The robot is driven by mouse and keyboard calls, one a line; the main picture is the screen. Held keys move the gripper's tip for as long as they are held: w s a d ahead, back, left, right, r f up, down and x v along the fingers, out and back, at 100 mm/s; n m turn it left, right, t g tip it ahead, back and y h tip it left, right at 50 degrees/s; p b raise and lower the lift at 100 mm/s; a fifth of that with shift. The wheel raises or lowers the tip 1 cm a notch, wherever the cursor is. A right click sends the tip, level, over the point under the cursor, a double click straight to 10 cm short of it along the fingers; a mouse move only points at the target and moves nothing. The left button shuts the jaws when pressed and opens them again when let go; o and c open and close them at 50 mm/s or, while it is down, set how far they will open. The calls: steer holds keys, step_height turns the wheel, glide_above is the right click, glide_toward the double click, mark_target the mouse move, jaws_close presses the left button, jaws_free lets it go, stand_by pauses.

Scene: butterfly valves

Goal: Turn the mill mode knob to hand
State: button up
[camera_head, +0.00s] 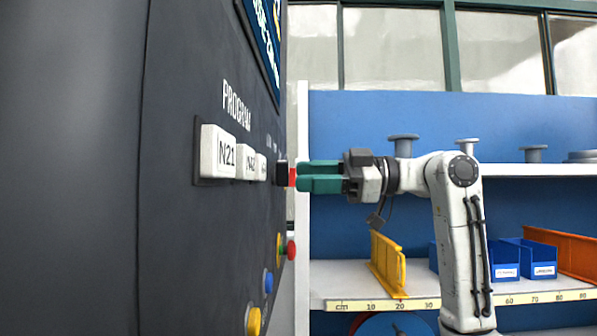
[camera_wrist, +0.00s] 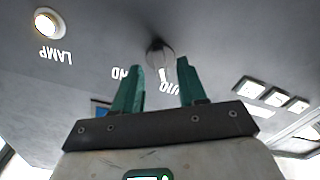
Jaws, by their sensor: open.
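In the wrist view a round grey knob (camera_wrist: 157,52) with a pale pointer-like part stands on the panel, between and just beyond my green fingertips (camera_wrist: 160,68). Upside-down lettering, partly hidden by the fingers, seems to read AUTO (camera_wrist: 181,88) and the end of HAND (camera_wrist: 118,73). In the head view a black block (camera_head: 280,173) sticks out from the panel, with a red part (camera_head: 292,177) at its outer side. My gripper (camera_head: 302,175) is open and level with it, fingers pointing at the panel. Whether the fingers touch the knob cannot be told.
The dark panel (camera_head: 70,170) carries white keys such as N21 (camera_head: 218,152), and red, blue and yellow buttons (camera_head: 267,282) lower down. A round light marked LAMP (camera_wrist: 46,22) is at upper left in the wrist view. Blue shelving (camera_head: 355,115) stands behind my arm.

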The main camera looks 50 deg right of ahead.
mark_target(281, 173)
steer(key=shift+x, duration=1.2)
steer(key=shift+c, duration=0.2)
jaws_close()
